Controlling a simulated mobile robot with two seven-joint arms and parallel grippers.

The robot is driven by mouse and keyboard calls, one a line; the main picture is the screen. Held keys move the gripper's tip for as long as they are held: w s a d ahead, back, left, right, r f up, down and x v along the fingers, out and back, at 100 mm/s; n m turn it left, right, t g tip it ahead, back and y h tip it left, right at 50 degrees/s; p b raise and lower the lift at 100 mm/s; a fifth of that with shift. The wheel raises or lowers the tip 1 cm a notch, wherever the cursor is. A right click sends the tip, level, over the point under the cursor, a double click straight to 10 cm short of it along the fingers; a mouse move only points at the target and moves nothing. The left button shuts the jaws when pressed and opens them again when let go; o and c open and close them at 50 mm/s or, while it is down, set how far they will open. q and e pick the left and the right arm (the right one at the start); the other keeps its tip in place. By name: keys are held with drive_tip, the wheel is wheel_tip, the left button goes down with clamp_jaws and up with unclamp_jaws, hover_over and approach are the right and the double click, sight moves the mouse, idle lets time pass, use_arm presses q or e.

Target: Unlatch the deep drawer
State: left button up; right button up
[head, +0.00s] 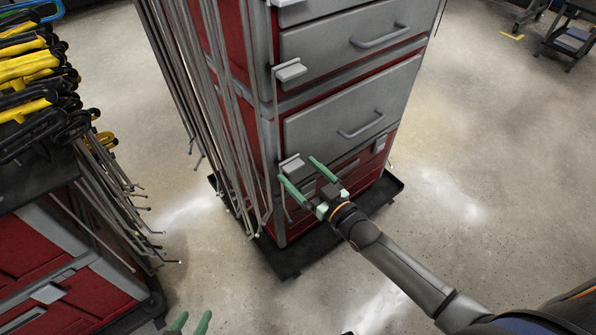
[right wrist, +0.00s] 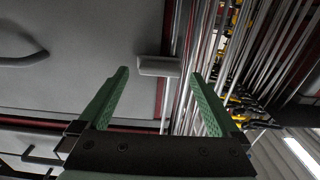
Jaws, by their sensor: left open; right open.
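The deep drawer (head: 335,105) is the large grey front low on the red and grey cabinet, with a bar handle (head: 362,126). A small grey latch block (head: 291,162) sits at its lower left corner. My right gripper (head: 297,169) is open at this latch, one finger on each side. In the right wrist view the latch (right wrist: 158,66) shows between the two green fingertips, a little beyond them, with no clear contact. The drawer handle (right wrist: 22,58) is at the left there. My left gripper (head: 192,322) is open and empty at the bottom edge of the head view.
Several thin metal rods (head: 215,110) hang along the cabinet's left side, close to the latch; they also show in the right wrist view (right wrist: 205,50). Another latch (head: 290,70) is higher up. A second cart (head: 50,260) stands left. Open floor (head: 470,160) lies right.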

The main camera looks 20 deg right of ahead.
drive_tip(key=shift+x, duration=0.75)
drive_tip(key=c, duration=1.4)
